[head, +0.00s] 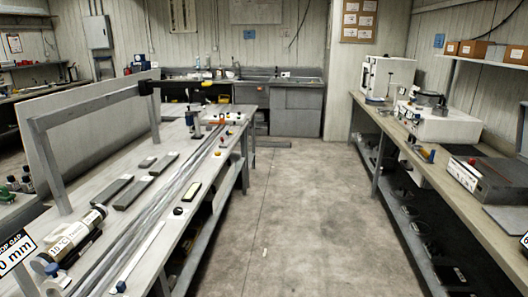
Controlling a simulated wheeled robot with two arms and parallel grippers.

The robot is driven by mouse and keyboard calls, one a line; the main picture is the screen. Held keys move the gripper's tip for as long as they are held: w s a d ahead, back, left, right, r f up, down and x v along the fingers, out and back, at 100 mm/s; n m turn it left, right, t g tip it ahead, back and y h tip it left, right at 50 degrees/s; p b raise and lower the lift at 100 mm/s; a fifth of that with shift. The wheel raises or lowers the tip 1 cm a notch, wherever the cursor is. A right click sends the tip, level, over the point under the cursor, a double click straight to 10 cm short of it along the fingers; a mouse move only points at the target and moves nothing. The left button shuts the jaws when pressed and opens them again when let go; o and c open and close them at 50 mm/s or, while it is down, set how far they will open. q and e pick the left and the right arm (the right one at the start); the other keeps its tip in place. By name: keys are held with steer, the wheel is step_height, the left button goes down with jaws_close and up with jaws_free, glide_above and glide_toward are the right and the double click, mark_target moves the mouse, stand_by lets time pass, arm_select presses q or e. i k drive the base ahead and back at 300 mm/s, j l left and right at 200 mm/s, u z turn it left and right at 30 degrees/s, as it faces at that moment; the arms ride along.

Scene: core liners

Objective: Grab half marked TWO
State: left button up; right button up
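Long, thin, greyish pieces, possibly the core liner halves (150,220), lie lengthwise along the left bench, running from the near edge toward the far end. They lie close together, and I cannot tell one half from another. No marking TWO is readable on any of them. Neither of my grippers shows in this view.
The left bench (105,184) also carries dark flat blocks (136,192), a white cylinder (76,238) marked 10 °C and a raised grey frame (90,107). The right bench (425,146) holds instruments. Partly cut-off label plates (16,249) show at the edges.

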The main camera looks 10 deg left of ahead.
mark_target(112, 190)
steer(key=i+u, duration=0.1)
steer(key=i, duration=0.4)
steer(key=i+l+u, duration=0.1)
steer(key=i, duration=0.45)
steer(key=i+l+u, duration=0.1)
steer(key=i, duration=0.4)
steer(key=i+l, duration=0.2)
steer(key=i, duration=0.3)
steer(key=i+l+u, duration=0.1)
steer(key=i+u, duration=0.35)
steer(key=i+l+u, duration=0.2)
steer(key=u, duration=0.2)
steer(key=i+l+u, duration=0.3)
steer(key=u, duration=0.15)
steer(key=i+l+u, duration=0.2)
steer(key=l+u, duration=0.2)
steer(key=i+l+u, duration=0.15)
steer(key=l+u, duration=0.3)
steer(key=i+l+u, duration=0.1)
steer(key=l+u, duration=0.2)
steer(key=l, duration=0.3)
steer(key=l+u, duration=0.25)
steer(key=l, duration=0.35)
